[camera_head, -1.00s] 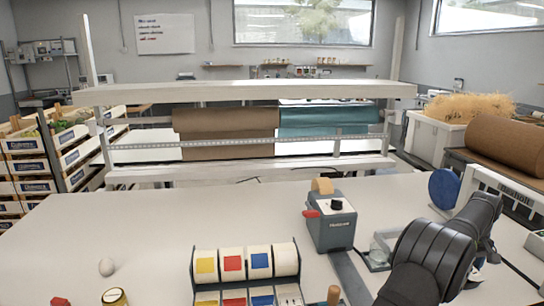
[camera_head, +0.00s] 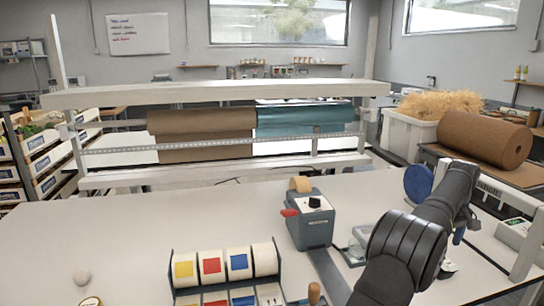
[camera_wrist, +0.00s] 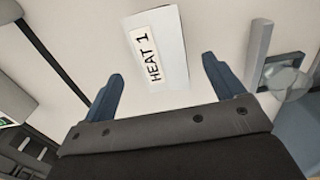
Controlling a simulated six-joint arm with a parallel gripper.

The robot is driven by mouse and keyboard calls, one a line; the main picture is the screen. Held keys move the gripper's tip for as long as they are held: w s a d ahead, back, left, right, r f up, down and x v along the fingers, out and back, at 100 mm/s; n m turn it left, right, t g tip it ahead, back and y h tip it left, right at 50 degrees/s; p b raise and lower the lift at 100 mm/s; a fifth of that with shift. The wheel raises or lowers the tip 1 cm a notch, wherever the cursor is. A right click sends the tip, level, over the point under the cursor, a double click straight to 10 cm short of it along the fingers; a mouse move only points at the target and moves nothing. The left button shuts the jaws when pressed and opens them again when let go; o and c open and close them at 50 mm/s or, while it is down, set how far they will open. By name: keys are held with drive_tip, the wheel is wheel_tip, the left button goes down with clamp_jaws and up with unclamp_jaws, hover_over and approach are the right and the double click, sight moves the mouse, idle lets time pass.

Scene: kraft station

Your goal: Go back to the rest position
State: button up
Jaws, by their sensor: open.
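My gripper (camera_wrist: 162,68) is open in the wrist view, with its two blue-grey fingers apart and nothing between them. Beyond the fingers lies a white card (camera_wrist: 157,52) marked "HEAT 1" on the pale tabletop. My dark arm rises at the lower right of the head view and hides most of the area behind it. My gripper cannot be made out clearly there.
A grey tape dispenser (camera_head: 310,222) stands left of my arm. A label rack (camera_head: 221,268) with coloured squares is at the front. A blue disc (camera_head: 418,183) stands behind my arm. The left tabletop is mostly clear.

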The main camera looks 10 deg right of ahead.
wheel_tip(320, 180, down, 7)
drive_tip(key=shift+f, duration=0.1)
drive_tip(key=r, duration=0.5)
drive_tip(key=shift+s+d, duration=0.1)
drive_tip(key=shift+s, duration=0.15)
drive_tip(key=s+r, duration=0.7)
drive_tip(key=s, duration=0.4)
wheel_tip(320, 180, up, 10)
drive_tip(key=w+a+n, duration=0.1)
drive_tip(key=w+a, duration=0.5)
drive_tip(key=w, duration=0.3)
drive_tip(key=w+a+n, duration=0.2)
drive_tip(key=w+a, duration=0.3)
drive_tip(key=w, duration=0.4)
drive_tip(key=shift+w+a+r, duration=0.25)
drive_tip(key=shift+w+a, duration=0.1)
